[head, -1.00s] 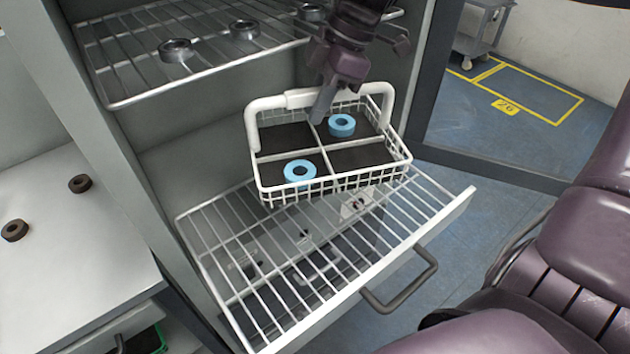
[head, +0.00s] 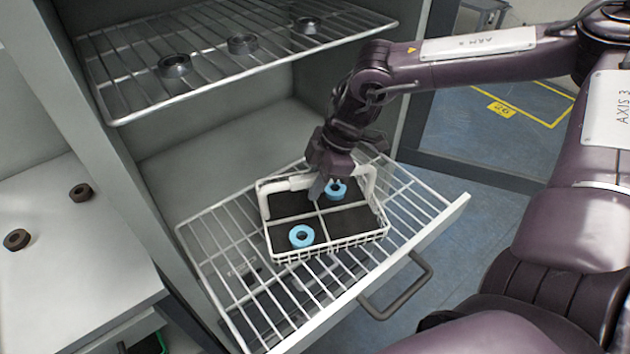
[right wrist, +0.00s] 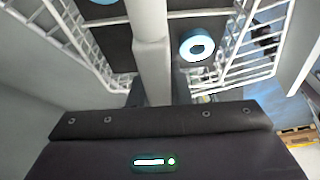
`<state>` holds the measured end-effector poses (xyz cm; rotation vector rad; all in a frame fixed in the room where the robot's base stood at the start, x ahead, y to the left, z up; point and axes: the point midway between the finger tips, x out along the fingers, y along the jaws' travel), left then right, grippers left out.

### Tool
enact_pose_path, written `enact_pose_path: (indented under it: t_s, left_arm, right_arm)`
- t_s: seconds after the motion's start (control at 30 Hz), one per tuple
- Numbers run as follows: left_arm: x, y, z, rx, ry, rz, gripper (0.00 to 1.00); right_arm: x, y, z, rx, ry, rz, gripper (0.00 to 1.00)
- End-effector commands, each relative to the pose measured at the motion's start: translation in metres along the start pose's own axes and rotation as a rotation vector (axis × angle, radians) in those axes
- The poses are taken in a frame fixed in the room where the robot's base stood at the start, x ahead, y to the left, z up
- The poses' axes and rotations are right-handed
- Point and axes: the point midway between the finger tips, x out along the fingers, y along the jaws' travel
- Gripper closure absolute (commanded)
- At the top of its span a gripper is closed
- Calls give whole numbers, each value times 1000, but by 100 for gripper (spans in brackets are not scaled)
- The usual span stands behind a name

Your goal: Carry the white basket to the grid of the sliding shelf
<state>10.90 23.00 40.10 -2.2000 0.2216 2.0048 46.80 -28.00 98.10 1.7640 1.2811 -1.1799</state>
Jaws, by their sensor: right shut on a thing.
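The white basket (head: 328,243) is over the wire grid of the sliding shelf (head: 215,240), which is pulled out. The basket has compartments with dark bottoms and holds two blue rings, one front left (head: 302,236) and one back right (head: 337,190). My right gripper (head: 318,188) is shut on the basket's white handle. In the right wrist view the handle (right wrist: 148,40) runs into the gripper, with a blue ring (right wrist: 197,45) beside it. The basket looks on or just above the grid; I cannot tell if it touches. My left gripper is not in view.
An upper wire shelf (head: 210,72) with several dark rings hangs above the basket. The sliding shelf has a grey pull handle (head: 398,290) in front. A white counter (head: 70,260) with two dark rings stands at the left. Bare grid lies around the basket.

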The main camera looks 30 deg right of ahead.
Motion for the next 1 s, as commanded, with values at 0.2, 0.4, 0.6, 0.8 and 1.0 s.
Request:
enact_pose_path:
  t_s: [0.2, 0.4, 0.6, 0.8, 1.0]
  left_arm:
    - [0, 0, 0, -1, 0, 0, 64]
    - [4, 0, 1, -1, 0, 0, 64]
    - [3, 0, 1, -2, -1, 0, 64]
    - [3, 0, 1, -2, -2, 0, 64]
    - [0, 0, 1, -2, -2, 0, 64]
  right_arm:
    - [1, 1, -1, -3, 2, 3, 100]
    - [4, 1, 1, -3, 2, 3, 100]
    - [4, 0, 1, -1, 0, 0, 61]
    - [4, 0, 1, -1, 0, 0, 61]
    - [-4, 1, 0, -2, 2, 4, 61]
